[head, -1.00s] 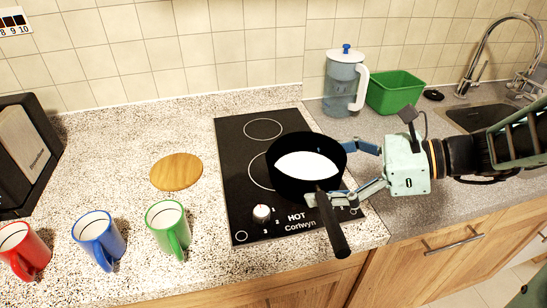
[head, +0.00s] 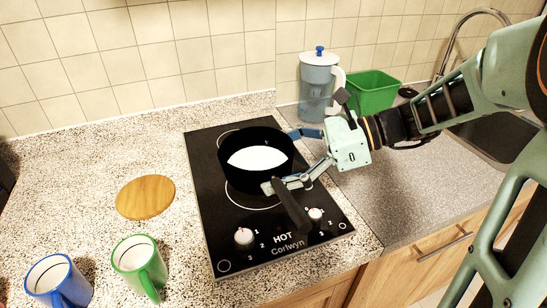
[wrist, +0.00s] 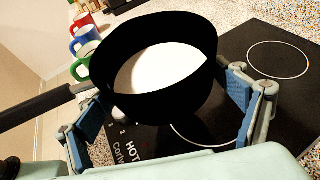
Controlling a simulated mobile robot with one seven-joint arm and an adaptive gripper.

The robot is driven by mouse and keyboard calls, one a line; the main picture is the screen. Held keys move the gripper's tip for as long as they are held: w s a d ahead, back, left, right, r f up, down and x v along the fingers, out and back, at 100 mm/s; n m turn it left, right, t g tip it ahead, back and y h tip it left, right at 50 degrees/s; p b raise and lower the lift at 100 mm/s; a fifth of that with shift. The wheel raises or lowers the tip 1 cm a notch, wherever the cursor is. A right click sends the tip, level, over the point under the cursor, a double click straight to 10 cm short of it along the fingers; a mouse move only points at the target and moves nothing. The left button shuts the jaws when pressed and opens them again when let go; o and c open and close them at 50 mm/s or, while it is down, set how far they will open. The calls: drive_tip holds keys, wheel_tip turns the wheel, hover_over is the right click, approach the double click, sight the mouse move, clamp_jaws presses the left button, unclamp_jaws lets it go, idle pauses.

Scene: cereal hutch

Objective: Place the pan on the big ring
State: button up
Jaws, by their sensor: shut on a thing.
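The black pan (head: 257,160), with a pale inside and a dark handle (head: 291,207) pointing to the front, is over the hob. It also shows in the wrist view (wrist: 150,65). My gripper (head: 281,160) is shut on the pan's right side, a finger at each side of it. The big ring (head: 247,208) is the front one; its front arc shows below the pan, which covers the rest. In the wrist view an arc of it shows beside the pan and the small back ring (wrist: 278,59) is clear. Whether the pan touches the hob I cannot tell.
The black hob (head: 215,235) has two knobs at its front. A round wooden board (head: 145,197), a green mug (head: 138,262) and a blue mug (head: 58,280) are left of it. A water jug (head: 317,90) and green tub (head: 373,92) stand behind right.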

drive_tip(key=w+f, duration=0.3)
drive_tip(key=w+a+f+b, duration=0.1)
drive_tip(key=w+f, duration=0.2)
drive_tip(key=shift+a, duration=0.15)
drive_tip(key=shift+w+f, duration=0.1)
drive_tip(key=shift+f, duration=0.15)
drive_tip(key=shift+w+f+b, duration=0.1)
drive_tip(key=shift+f+b, duration=0.35)
drive_tip(key=shift+f, duration=1.05)
drive_tip(key=shift+f, duration=0.15)
drive_tip(key=o, duration=1.6)
